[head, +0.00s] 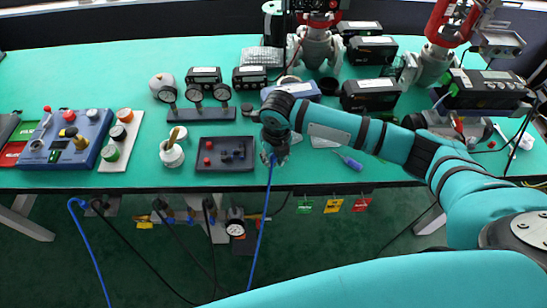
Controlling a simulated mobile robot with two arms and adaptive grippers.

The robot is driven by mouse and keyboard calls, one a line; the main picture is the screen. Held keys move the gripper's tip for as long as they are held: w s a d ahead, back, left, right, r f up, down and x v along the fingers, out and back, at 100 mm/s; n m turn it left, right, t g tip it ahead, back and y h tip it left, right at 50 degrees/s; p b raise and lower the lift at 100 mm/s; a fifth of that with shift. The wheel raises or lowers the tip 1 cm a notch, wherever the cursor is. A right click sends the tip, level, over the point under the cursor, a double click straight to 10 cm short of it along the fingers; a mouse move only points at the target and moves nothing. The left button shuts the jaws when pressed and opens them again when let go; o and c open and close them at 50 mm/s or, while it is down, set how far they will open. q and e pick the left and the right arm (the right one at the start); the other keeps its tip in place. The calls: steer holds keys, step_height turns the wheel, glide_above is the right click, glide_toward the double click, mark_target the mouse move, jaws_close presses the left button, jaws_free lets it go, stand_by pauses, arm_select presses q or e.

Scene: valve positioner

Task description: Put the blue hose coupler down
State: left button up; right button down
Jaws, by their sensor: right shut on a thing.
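My right gripper (270,158) is at the front edge of the teal table (120,75), just right of a dark tray (225,166). It is shut on the blue hose coupler, which is mostly hidden by the fingers. The coupler's blue hose (264,215) hangs from the gripper down past the table edge. I cannot tell whether the coupler touches the table. My left gripper is not in view.
A white pot (172,154) stands left of the tray, and a gauge block (201,114) behind it. A blue-handled screwdriver (350,162) lies right of my gripper. Black positioner boxes and red-topped valves (318,45) crowd the back right. The back left is clear.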

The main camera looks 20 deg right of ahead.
steer(key=shift+f, duration=0.6)
steer(key=shift+f, duration=0.1)
steer(key=c, duration=1.2)
jaws_free()
step_height(320, 180, up, 12)
steer(key=s, duration=0.1)
steer(key=shift+s, duration=0.2)
